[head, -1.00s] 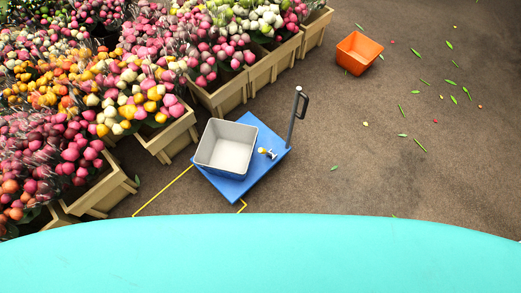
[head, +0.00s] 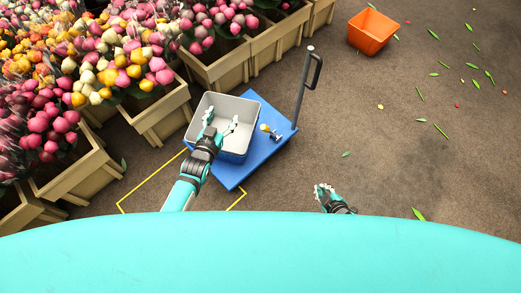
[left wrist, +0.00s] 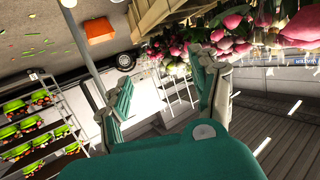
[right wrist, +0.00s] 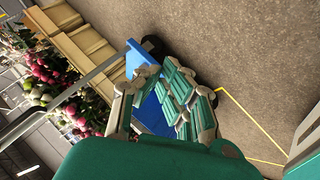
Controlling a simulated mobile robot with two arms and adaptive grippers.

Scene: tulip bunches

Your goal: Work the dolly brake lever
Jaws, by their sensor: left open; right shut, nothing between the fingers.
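The blue dolly (head: 258,160) stands on the floor with a grey bin (head: 240,101) on its deck. Its brake lever, with a yellow knob (head: 265,127), sits on the deck between the bin and the dark upright handle (head: 306,80). My left gripper (head: 221,119) is open and appears above the bin, left of the lever; its spread fingers show in the left wrist view (left wrist: 165,92). My right gripper (head: 322,190) is shut and empty, right of and nearer than the dolly. In the right wrist view the dolly's blue deck (right wrist: 152,116) shows partly behind its fingers.
Wooden flower crates (head: 165,112) full of tulips line the left, close to the dolly. An orange bin (head: 372,33) stands at the back right. Yellow floor lines (head: 150,183) run beside the dolly. The floor on the right is open, with scattered leaves.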

